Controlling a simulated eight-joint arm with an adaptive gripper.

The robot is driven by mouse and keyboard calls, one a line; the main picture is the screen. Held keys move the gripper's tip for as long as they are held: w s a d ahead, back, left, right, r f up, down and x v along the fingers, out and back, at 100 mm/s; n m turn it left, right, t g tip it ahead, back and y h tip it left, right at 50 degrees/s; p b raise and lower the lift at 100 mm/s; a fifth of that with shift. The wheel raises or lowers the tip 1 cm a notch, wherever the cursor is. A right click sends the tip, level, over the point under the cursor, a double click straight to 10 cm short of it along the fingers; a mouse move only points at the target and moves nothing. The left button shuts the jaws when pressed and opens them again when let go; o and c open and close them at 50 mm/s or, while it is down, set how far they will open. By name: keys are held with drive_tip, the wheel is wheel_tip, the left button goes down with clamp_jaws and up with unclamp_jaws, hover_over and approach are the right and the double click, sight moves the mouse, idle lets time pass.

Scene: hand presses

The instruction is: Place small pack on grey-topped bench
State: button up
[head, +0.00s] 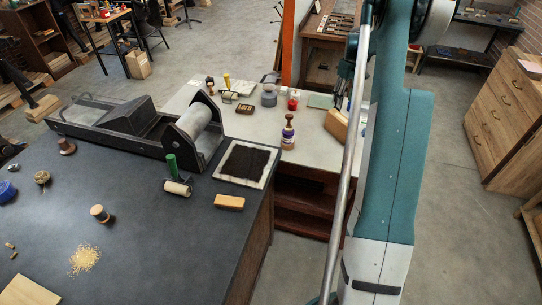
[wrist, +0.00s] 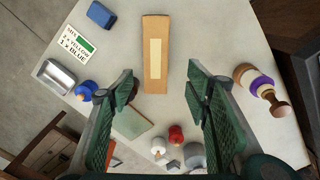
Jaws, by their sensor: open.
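A tan cardboard pack with a pale label (wrist: 155,28) lies on the pale-topped bench in the wrist view. It also shows in the head view at that bench's right side (head: 337,124), partly hidden by my arm. My gripper (wrist: 162,88) is open and empty, with the pack's near end in line with the gap between its fingers. In the head view my gripper (head: 346,88) is over the pale bench by the pack, mostly hidden behind my arm. A bench with a dark grey top (head: 140,235) fills the lower left of the head view.
A wooden-handled tool with a purple band (head: 288,132) stands near the pack. Red (wrist: 176,134) and blue (wrist: 86,90) capped bottles and a printed card (wrist: 75,43) share the pale bench. The dark bench carries a press (head: 150,125), a black-inked slab (head: 246,163) and a wooden block (head: 230,202); its front middle is clear.

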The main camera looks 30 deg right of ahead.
drive_tip(key=s+a+r+t+h, duration=0.1)
drive_tip(key=s+a+r, duration=0.1)
drive_tip(key=a+r, duration=0.9)
drive_tip(key=s+a+r+t, duration=0.1)
drive_tip(key=a+r, duration=0.6)
drive_tip(key=a, duration=0.8)
drive_tip(key=s+a+r+t, duration=0.1)
drive_tip(key=s+a+r, duration=0.3)
drive_tip(key=a, duration=0.5)
drive_tip(key=s+a+r+t, duration=0.1)
drive_tip(key=s+a+r, duration=0.1)
drive_tip(key=s+a, duration=0.5)
drive_tip(key=s+a+f+t, duration=0.1)
drive_tip(key=s+a+f, duration=0.1)
drive_tip(key=s+a, duration=0.7)
drive_tip(key=s+a+f+t+y, duration=0.1)
drive_tip(key=s+a+f+t, duration=0.1)
drive_tip(key=s+a, duration=0.8)
drive_tip(key=shift+s+a+f+m, duration=0.3)
drive_tip(key=shift+s+f, duration=0.3)
drive_tip(key=shift+s, duration=0.15)
